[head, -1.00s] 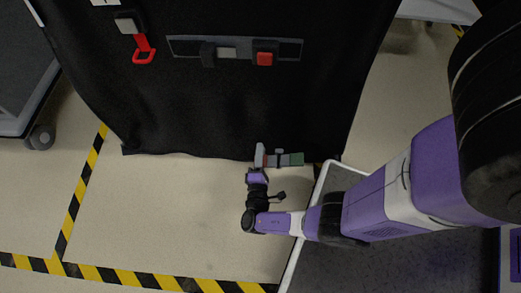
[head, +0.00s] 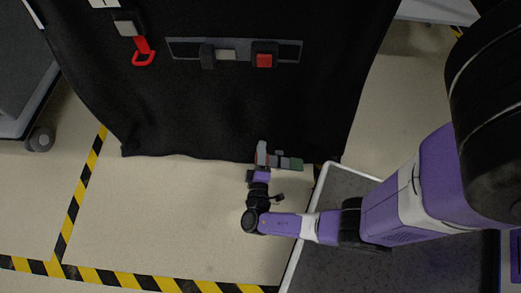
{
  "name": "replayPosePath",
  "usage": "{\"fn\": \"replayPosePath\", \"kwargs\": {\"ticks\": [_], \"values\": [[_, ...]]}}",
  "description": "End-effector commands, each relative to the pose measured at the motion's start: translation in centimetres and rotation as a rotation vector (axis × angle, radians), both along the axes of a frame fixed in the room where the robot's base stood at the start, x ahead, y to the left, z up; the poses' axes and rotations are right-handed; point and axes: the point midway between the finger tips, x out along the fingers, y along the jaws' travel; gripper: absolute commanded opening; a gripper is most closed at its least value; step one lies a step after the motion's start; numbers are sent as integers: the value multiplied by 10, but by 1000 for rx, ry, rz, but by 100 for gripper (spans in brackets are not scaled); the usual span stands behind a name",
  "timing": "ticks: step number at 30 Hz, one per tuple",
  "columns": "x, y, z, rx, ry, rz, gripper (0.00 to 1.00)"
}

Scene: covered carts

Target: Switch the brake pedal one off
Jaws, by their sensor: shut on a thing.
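The brake pedal (head: 291,163) is a small bar with a grey middle and a green right end. It sticks out low at the hem of the black cart cover (head: 230,110). My gripper (head: 262,154) is at the pedal's left end, reaching up from below in the picture, and is shut on it. The gripper hides part of that left end, where a little red shows. The fingers are too small to make out in detail.
On the cover are a grey panel (head: 186,49) with a red button (head: 264,60) and a red pull handle (head: 143,58). Another cart (head: 20,110) stands at left. Yellow-black tape (head: 120,277) marks the pale floor, which is clear left of my arm.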

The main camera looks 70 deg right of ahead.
Motion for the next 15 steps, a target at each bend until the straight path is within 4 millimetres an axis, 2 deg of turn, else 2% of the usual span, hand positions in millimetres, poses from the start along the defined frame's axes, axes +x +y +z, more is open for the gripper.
{"fn": "replayPosePath", "kwargs": {"ticks": [5,6,8,15], "values": [[0,1,0,1,-1,3,0],[0,1,0,1,-1,3,23],[0,1,0,0,0,2,35],[0,1,0,0,1,0,37]]}}
